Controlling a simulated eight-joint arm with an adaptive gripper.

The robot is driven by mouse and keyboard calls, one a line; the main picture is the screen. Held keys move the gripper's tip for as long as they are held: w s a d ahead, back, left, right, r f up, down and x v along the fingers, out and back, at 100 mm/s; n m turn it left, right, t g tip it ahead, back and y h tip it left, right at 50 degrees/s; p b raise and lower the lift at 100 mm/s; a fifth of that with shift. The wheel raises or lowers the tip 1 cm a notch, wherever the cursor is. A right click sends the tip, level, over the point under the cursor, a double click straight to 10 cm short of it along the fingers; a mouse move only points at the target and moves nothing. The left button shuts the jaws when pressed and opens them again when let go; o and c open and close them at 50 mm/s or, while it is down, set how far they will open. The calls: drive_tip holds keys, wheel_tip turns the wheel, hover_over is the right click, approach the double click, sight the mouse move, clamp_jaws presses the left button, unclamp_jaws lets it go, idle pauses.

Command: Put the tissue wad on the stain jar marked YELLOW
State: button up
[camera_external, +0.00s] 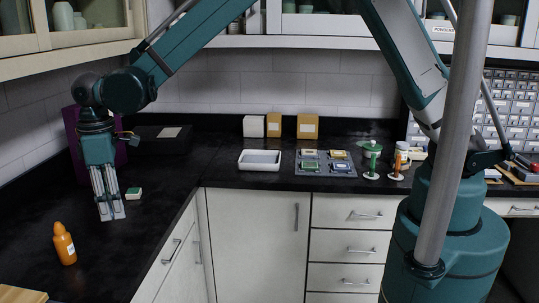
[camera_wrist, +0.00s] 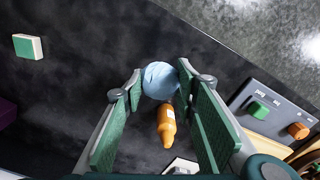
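The light blue, rounded tissue wad (camera_wrist: 160,81) sits between the fingertips of my gripper (camera_wrist: 161,72) in the wrist view, with almost no gap at either side. Whether the fingers press on it cannot be told. In the outside view my gripper (camera_external: 111,216) points down close to the dark counter at the left, and the wad cannot be made out there. The jars' markings are too small to read.
An orange bottle (camera_external: 64,244) stands front-left of my gripper. A green-and-white block (camera_external: 133,193) lies just right of it. A white tray (camera_external: 259,167) is left of the jar tray; green (camera_external: 373,155) and orange (camera_external: 397,164) items are right. The left counter has bare room.

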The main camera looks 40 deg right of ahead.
drive_tip(key=w+d+r+m, duration=0.1)
drive_tip(key=w+d, duration=0.4)
drive_tip(key=d, duration=0.5)
drive_tip(key=w+d+r+m+p, duration=0.1)
drive_tip(key=w+d+m, duration=0.1)
drive_tip(key=w+d, duration=0.5)
drive_tip(key=w+d+r+m, duration=0.1)
drive_tip(key=w+d, duration=0.2)
drive_tip(key=d, duration=0.9)
drive_tip(key=w+d+r+m+p, duration=0.1)
drive_tip(key=d+m, duration=0.2)
drive_tip(key=d, duration=1.3)
drive_tip(key=w+d+r+m, duration=0.1)
drive_tip(key=d+r+m, duration=0.1)
drive_tip(key=d, duration=1.4)
drive_tip(key=s+d+r+m+p, duration=0.15)
drive_tip(key=s+d, duration=0.45)
drive_tip(key=d, duration=0.9)
drive_tip(key=s+d+r+m, duration=0.1)
drive_tip(key=s+d+m, duration=0.35)
drive_tip(key=d, duration=0.95)
drive_tip(key=s+d+r+m+p, duration=0.1)
drive_tip(key=s+d+m, duration=0.1)
drive_tip(key=s+d, duration=0.7)
drive_tip(key=s+d+r+m+p, duration=0.1)
drive_tip(key=s+d+m, duration=0.1)
drive_tip(key=s+d, duration=0.8)
drive_tip(key=s, duration=0.7)
drive_tip(key=shift+d, duration=0.3)
